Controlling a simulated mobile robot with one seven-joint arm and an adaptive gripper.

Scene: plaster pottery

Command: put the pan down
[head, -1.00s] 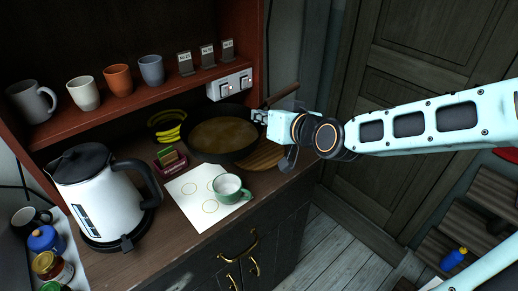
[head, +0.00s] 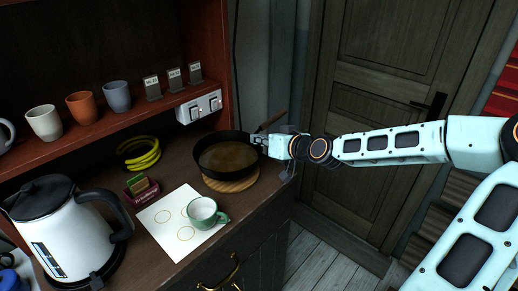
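The dark round pan (head: 227,158), with brown contents, is above or on a round wooden board (head: 234,186) at the right end of the counter. The board's front edge shows below the pan; I cannot tell whether they touch. The pan looks about level. My gripper (head: 262,141) is at the pan's right side and appears shut on its handle (head: 274,122), whose brown end sticks out behind. The fingers are small and partly hidden.
A green cup (head: 203,212) stands on white paper (head: 168,232) in front of the pan. A yellow banana bunch (head: 143,156), a small card holder (head: 142,190) and a kettle (head: 62,237) are to the left. A switch box (head: 199,106) is on the shelf edge behind.

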